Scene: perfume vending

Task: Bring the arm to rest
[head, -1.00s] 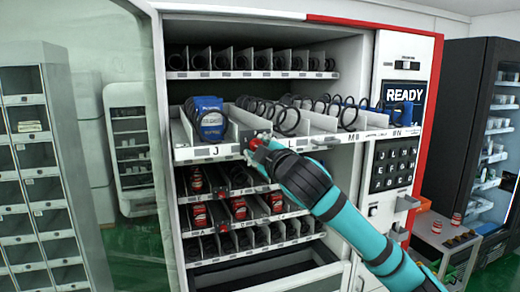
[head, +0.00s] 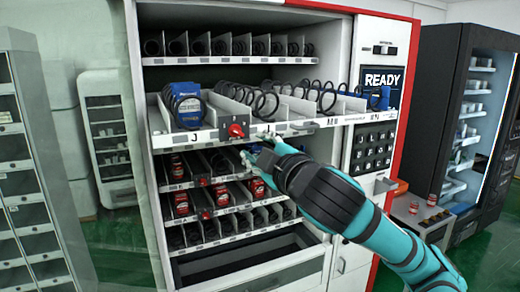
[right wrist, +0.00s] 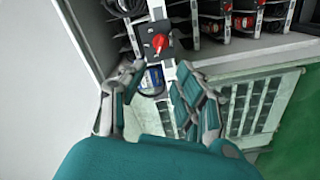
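My right gripper (head: 258,152) is just below and to the right of a red knob (head: 236,130) on the front edge of the pulled-out shelf (head: 180,139), in front of the vending machine (head: 345,30). In the right wrist view the gripper (right wrist: 165,90) has its fingers spread with nothing held between them. The red knob (right wrist: 160,42) shows beyond the fingertips, apart from them. A blue pack (head: 184,105) stands in the coil lane marked J. My left gripper is not in view.
The pulled-out shelf juts from the machine above my right arm. Lower shelves hold red cans (head: 180,203). A keypad (head: 372,148) is right of the shelves. A low cabinet (head: 420,212) with a red can (head: 431,200) and a black vending machine (head: 480,110) stand farther right.

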